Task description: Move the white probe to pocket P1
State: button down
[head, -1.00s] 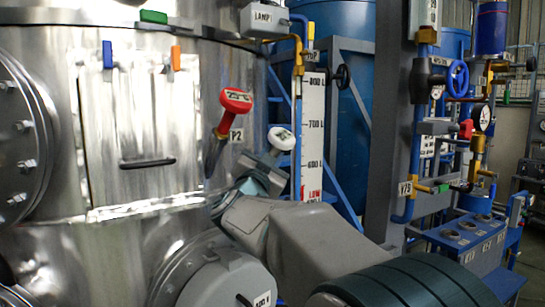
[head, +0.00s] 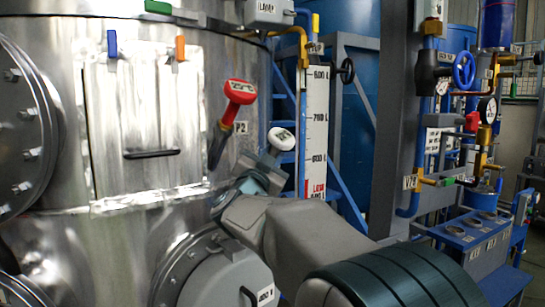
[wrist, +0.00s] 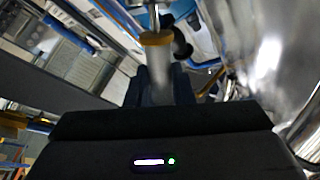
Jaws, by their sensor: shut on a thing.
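The white probe (head: 281,139) has a pale round head with a small dark display. It is in the middle of the head view, left of the level scale. My gripper (head: 270,163) is shut on it just below the head, and the probe is tilted. In the wrist view, a pale cylinder with a yellow band (wrist: 156,42) stands between my dark fingers (wrist: 158,84). The red probe (head: 238,92) sits tilted in the pocket labelled P2 (head: 241,128) on the steel vessel. I cannot see a P1 label.
The steel vessel (head: 60,240) fills the left, with a handled hatch (head: 150,120) and a round flange (head: 215,275). The level scale (head: 317,130) and blue ladder stand close behind the probe. A grey column (head: 385,130) and piping with a blue valve wheel (head: 464,70) are to the right.

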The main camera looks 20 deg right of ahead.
jog(key=shift+w+a+f+b, duration=0.1)
jog(key=shift+w+f+b, duration=0.2)
jog(key=shift+f, duration=0.25)
jog(key=c, duration=1.2)
grip_release()
jog(key=shift+o, duration=0.2)
jog(key=shift+f, duration=0.1)
